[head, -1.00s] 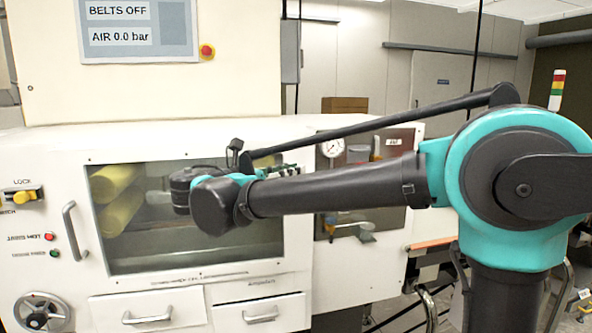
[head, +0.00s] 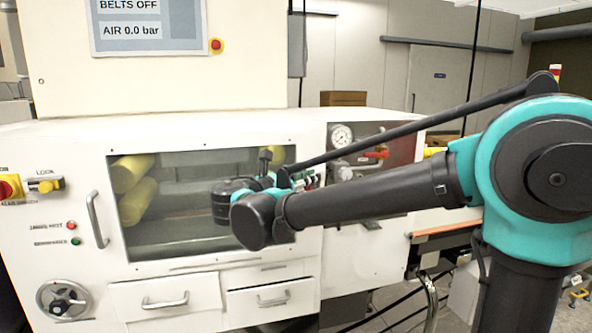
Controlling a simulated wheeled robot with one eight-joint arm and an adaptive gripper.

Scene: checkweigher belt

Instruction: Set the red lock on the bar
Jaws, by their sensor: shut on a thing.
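My gripper (head: 308,180) shows only in part, as small teal and dark pieces behind my forearm, in front of the machine's right side. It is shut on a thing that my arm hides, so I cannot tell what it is. I cannot clearly pick out the bar.
A pressure gauge (head: 341,135) sits on the panel close to my forearm. The machine's window (head: 180,225) shows yellow rollers behind it. A door handle (head: 97,219), two drawers (head: 165,300) and a handwheel (head: 64,299) stick out from the white front.

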